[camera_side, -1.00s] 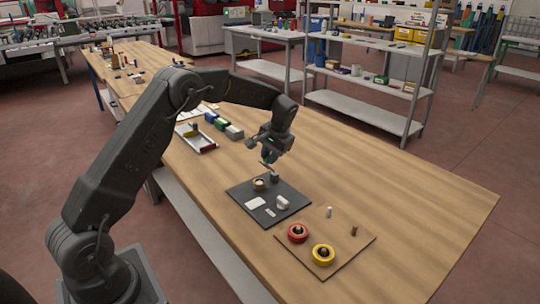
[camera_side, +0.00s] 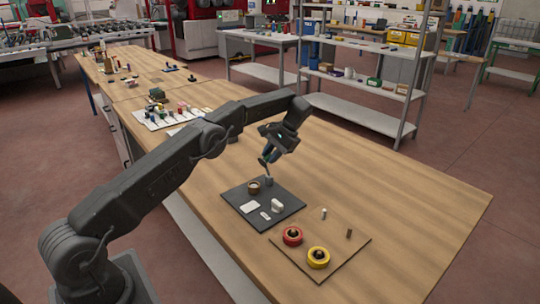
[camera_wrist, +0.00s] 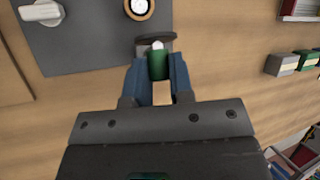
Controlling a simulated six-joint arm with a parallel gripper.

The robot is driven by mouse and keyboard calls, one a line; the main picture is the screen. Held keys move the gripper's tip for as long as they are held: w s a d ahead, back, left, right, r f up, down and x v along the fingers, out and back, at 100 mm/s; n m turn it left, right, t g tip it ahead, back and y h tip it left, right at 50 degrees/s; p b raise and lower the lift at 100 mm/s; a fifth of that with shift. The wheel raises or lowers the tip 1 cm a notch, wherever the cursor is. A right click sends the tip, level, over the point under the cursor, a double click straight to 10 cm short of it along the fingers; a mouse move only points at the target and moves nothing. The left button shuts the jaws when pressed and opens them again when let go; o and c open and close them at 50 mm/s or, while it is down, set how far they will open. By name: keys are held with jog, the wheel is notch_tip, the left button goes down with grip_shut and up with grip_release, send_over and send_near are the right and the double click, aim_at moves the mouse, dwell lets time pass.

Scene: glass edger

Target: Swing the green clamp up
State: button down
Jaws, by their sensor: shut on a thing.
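The green clamp's handle (camera_wrist: 157,68) sits between the two blue fingers of my gripper (camera_wrist: 156,84) in the wrist view. Its pale tip points toward a dark grey clamp base (camera_wrist: 168,37) at the black plate's edge. In the side view my gripper (camera_side: 267,157) is shut on the handle above the base (camera_side: 269,182). The clamp's thin arm rises from the base to the fingers, steep and near upright. The handle is mostly hidden by the fingers there.
The black plate (camera_side: 240,197) also carries a round brown-rimmed piece (camera_side: 254,187) and a white knob (camera_side: 277,206). A wooden board nearby holds a red ring (camera_side: 292,236) and a yellow ring (camera_side: 318,257). The table to the right is clear.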

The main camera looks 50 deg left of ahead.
dwell(0.3)
jog(key=c, duration=1)
grip_release()
jog(key=shift+r, duration=0.15)
notch_tip(320, 180, up, 4)
jog(key=shift+f, duration=0.15)
jog(key=s+a+r, duration=0.7)
jog(key=s+a, duration=0.1)
jog(key=shift+s, duration=0.15)
